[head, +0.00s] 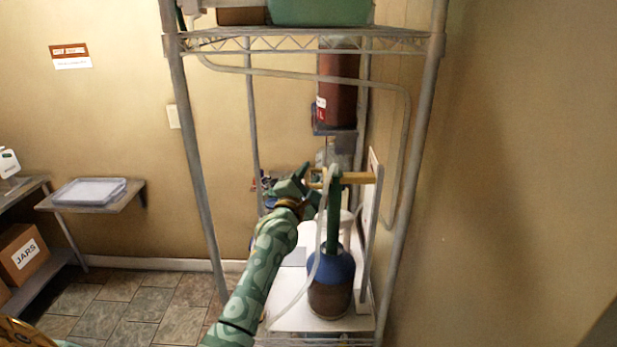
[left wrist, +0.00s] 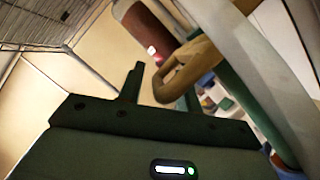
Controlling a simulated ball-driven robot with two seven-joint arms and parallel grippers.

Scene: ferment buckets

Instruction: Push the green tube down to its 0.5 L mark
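The green tube (head: 334,215) stands upright in the head view. Its lower end goes into a blue-topped jar (head: 331,270) with brown contents. A yellow clamp bar (head: 358,178) crosses at the tube's top and has a loop at its left end. My left gripper (head: 309,182) is beside that loop, left of the tube. In the left wrist view the gripper (left wrist: 162,86) has its fingers apart, with the yellow loop (left wrist: 184,72) near and partly in front of them. I cannot tell whether they touch. The green tube (left wrist: 248,105) runs down at right there. No volume mark is readable. My right gripper is not in view.
A pale hose (head: 303,285) curves down beside the tube. The jar stands on a white shelf (head: 290,318) in a metal rack, between rack posts (head: 196,160). A dark red container (head: 338,90) stands higher behind. A side table (head: 90,205) is at left, with clear floor before it.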

